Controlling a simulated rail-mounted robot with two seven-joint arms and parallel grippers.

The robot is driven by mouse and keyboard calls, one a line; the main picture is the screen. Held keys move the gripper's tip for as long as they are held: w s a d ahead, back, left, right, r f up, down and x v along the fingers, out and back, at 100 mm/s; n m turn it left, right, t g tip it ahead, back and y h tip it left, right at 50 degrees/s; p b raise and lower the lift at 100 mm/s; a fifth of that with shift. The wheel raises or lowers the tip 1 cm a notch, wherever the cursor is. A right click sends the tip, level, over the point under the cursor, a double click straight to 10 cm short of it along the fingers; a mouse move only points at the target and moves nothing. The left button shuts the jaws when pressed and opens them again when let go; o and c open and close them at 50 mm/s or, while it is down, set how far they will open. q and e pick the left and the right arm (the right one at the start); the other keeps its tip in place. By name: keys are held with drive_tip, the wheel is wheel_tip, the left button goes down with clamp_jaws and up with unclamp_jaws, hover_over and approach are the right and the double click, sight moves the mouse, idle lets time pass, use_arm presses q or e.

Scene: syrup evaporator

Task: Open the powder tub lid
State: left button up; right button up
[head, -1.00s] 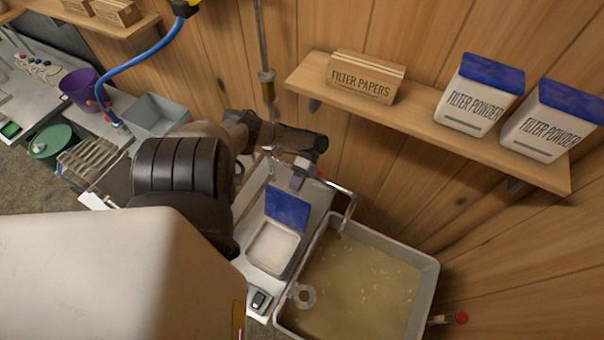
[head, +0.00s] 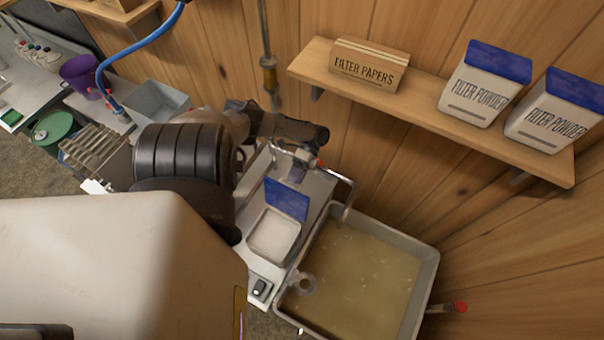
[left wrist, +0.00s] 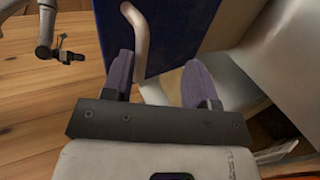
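The powder tub (head: 273,233) is a white box standing on the metal bench left of the basin. White powder shows inside it. Its blue lid (head: 287,199) is swung up and stands tilted back at the tub's far side. My left gripper (head: 298,172) points down just behind the lid's raised edge. In the left wrist view the two purple-grey fingers (left wrist: 158,82) are apart, with the blue lid (left wrist: 165,30) seen beyond them and nothing clamped. Whether a finger touches the lid is not clear. My right gripper is not seen.
A basin (head: 428,262) of cloudy yellowish liquid stands right of the tub. A bent metal pipe (head: 341,182) rises close to my gripper. A wall shelf (head: 540,172) holds a filter papers box (head: 362,68) and two filter powder boxes (head: 486,85). A grey bin (head: 155,106) stands left.

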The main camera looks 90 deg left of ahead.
use_arm(q)
drive_tip(key=shift+s+d+f, duration=0.15)
drive_tip(key=shift+s+f, duration=0.05)
drive_tip(key=shift+f, duration=0.15)
drive_tip(key=b+v, duration=0.3)
drive_tip(key=v, duration=0.5)
drive_tip(key=shift+r, duration=0.2)
drive_tip(key=shift+w+d, duration=0.1)
drive_tip(key=shift+w, duration=0.05)
